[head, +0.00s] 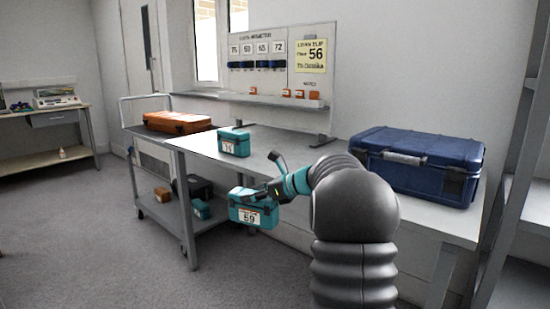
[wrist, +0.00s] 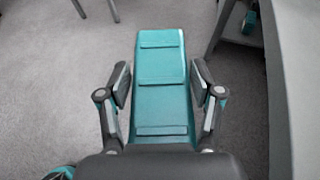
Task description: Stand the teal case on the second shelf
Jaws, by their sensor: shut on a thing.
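A teal case (head: 246,214) with a white label reading about 59 hangs in my gripper (head: 262,193), in front of the table edge and clear of the floor. In the wrist view the teal case (wrist: 160,85) lies between the two fingers of my gripper (wrist: 159,88), which is shut on it. A grey rack (head: 516,150) stands at the right edge of the head view, with a shelf board (head: 532,204) and a lower board (head: 520,285) partly showing. I cannot tell which board is the second shelf.
Another teal case (head: 234,144) stands on the table (head: 262,140). A large blue case (head: 420,165) fills the table's right end. A cart (head: 160,209) at left carries an orange case (head: 177,122) on top and smaller boxes below. Open carpet lies at front left.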

